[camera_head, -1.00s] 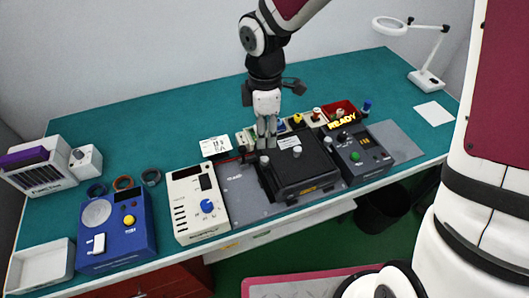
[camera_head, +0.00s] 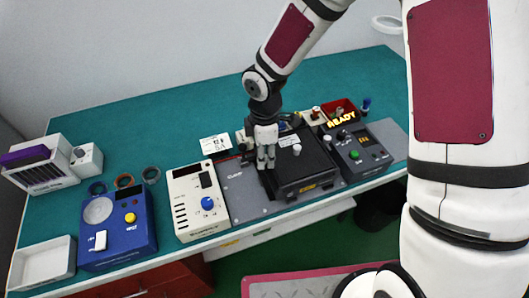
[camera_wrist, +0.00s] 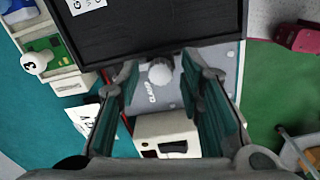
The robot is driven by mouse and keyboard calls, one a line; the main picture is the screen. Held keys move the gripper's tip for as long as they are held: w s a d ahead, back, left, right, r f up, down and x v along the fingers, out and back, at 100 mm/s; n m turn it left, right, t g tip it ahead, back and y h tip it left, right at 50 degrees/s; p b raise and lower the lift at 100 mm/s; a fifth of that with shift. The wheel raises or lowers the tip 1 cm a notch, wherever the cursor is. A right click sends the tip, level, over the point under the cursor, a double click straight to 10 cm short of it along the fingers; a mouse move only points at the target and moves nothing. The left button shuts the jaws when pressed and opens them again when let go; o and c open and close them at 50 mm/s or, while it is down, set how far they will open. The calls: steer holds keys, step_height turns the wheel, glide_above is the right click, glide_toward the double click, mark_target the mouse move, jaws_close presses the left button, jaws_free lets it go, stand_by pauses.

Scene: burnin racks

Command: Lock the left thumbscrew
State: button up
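The left thumbscrew is a pale round knob (camera_wrist: 160,73) in the wrist view, at the edge of the black fixture (camera_wrist: 150,30). My gripper (camera_wrist: 160,75) is open, with its two fingers on either side of the knob and a visible gap to each. In the head view my gripper (camera_head: 265,164) points down at the left side of the black fixture (camera_head: 305,175) and hides the left thumbscrew. Two other pale knobs show there, one on the fixture top (camera_head: 297,150) and one at its right (camera_head: 327,138).
A cream box with a blue knob (camera_head: 195,198) stands close left of the grey plate (camera_head: 240,190). A blue device (camera_head: 118,230) and white tray (camera_head: 45,263) are farther left.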

jaws_close()
steer(key=shift+m, duration=0.3)
steer(key=m, duration=0.3)
steer(key=shift+m, duration=0.4)
steer(key=m, duration=0.3)
steer(key=shift+s+m, duration=0.1)
steer(key=shift+m, duration=0.2)
steer(key=m+p, duration=0.1)
steer(key=m, duration=0.4)
steer(key=shift+m+p, duration=0.45)
steer(key=shift+m, duration=1.95)
